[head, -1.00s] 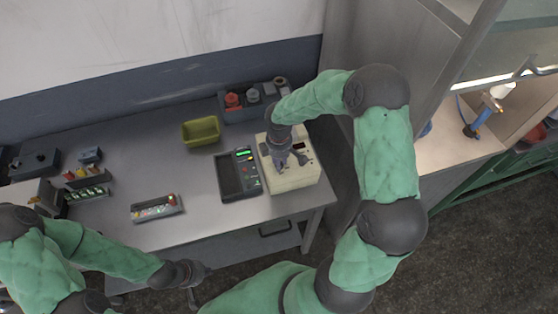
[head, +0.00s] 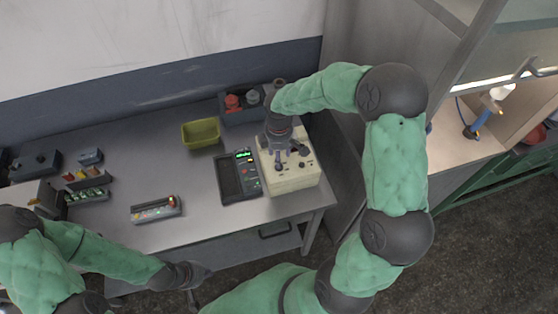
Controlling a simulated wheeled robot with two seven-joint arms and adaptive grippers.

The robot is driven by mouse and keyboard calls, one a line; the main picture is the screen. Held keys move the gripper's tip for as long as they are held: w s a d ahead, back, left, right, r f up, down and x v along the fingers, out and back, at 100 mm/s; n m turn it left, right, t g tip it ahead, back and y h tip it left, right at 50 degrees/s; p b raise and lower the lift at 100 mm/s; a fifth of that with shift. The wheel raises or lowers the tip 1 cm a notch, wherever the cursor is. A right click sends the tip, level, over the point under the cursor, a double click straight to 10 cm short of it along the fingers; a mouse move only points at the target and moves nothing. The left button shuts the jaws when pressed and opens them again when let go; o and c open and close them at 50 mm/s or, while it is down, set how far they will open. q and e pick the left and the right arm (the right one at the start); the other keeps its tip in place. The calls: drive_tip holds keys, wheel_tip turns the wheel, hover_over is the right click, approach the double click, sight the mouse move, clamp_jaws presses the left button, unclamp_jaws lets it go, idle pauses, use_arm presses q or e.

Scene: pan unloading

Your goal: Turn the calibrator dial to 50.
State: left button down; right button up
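The cream box with dark knobs (head: 295,180), which looks like the calibrator, stands at the table's right end. My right gripper (head: 290,156) points down over its top, close to the knobs. Its fingers hide part of the panel, and I cannot tell whether they touch or grip a dial. The dial's number is too small to read. A dark handheld meter (head: 229,180) with a lit green display lies just left of the box; its reading is not legible. My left gripper (head: 203,286) is in front of the table, its fingers apart and empty.
A yellow-green bin (head: 201,133) and a dark holder with red and grey items (head: 238,114) stand behind the meter. A grey tray of small parts (head: 156,211) lies left of it. The cabinet wall (head: 345,150) stands close on the right.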

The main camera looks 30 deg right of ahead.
wheel_tip(320, 180, up, 7)
idle(0.3)
drive_tip(key=shift+s+f, duration=0.1)
drive_tip(key=shift+f, duration=0.05)
idle(0.4)
